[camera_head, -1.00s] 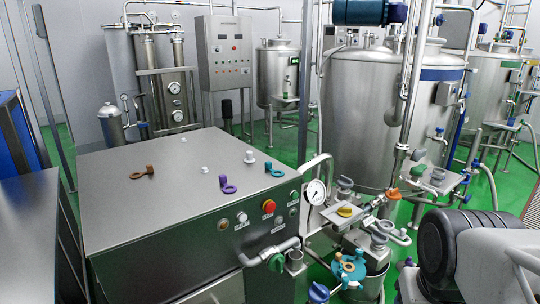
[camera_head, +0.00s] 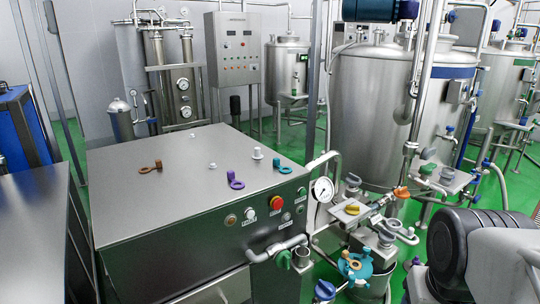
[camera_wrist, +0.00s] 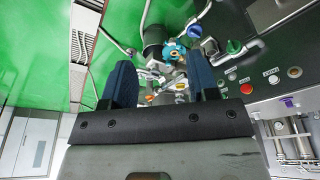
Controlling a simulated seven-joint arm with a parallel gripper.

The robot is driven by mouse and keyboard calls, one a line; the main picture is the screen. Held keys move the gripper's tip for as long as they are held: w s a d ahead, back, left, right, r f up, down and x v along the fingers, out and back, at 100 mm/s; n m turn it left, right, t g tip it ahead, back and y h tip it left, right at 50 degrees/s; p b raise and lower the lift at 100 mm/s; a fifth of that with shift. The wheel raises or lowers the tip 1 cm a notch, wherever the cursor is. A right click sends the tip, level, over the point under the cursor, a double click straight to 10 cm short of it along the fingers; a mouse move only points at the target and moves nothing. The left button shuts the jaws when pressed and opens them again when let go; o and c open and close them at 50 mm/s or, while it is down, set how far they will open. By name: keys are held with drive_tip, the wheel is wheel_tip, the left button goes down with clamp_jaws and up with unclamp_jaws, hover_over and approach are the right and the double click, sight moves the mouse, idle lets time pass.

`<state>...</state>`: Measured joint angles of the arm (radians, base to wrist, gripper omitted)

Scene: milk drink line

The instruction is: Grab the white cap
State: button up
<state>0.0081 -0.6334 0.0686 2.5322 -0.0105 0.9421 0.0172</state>
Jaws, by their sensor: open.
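A small white cap (camera_head: 257,153) stands upright on the steel cabinet top (camera_head: 190,190) in the head view, towards its back right. A smaller pale piece (camera_head: 212,166) lies left of it. I cannot make out the white cap in the wrist view. My gripper (camera_wrist: 162,88) shows in the wrist view with its two blue fingers wide apart and nothing held between them. Its fingers do not show in the head view. The gripper is apart from the cap.
An orange ring key (camera_head: 151,167), a purple ring key (camera_head: 235,181) and a grey-blue ring key (camera_head: 282,166) lie on the cabinet. Pipes, a gauge (camera_head: 323,189) and a turquoise valve part (camera_head: 355,266) crowd the right. The cabinet's front left top is clear.

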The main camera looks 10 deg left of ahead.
sight(259, 148)
drive_tip(key=shift+o, duration=0.2)
idle(0.3)
drive_tip(key=w+a+r+m+y, duration=0.25)
drive_tip(key=w+a, duration=0.25)
drive_tip(key=w, duration=0.7)
drive_tip(key=w+a+r+m+g+y, duration=0.1)
drive_tip(key=w+a+r+m+y, duration=0.25)
drive_tip(key=w, duration=0.75)
drive_tip(key=w+a+r+m+y, duration=0.1)
drive_tip(key=w+a+r+m, duration=0.15)
drive_tip(key=w+a, duration=0.7)
drive_tip(key=w+a+f+m+y, duration=0.2)
drive_tip(key=w+a, duration=0.3)
drive_tip(key=w, duration=0.7)
drive_tip(key=w+a+f+m+y, duration=0.2)
drive_tip(key=w+a+f+m, duration=0.2)
drive_tip(key=w, duration=0.8)
drive_tip(key=w+a+f+m+y, duration=0.2)
drive_tip(key=w+a+f+m, duration=0.2)
drive_tip(key=w+a, duration=0.4)
drive_tip(key=shift+w, duration=1.95)
drive_tip(key=shift+w+a+f+y, duration=0.3)
drive_tip(key=shift+w+a+y, duration=0.15)
drive_tip(key=shift+w, duration=0.1)
drive_tip(key=shift+x, duration=1.25)
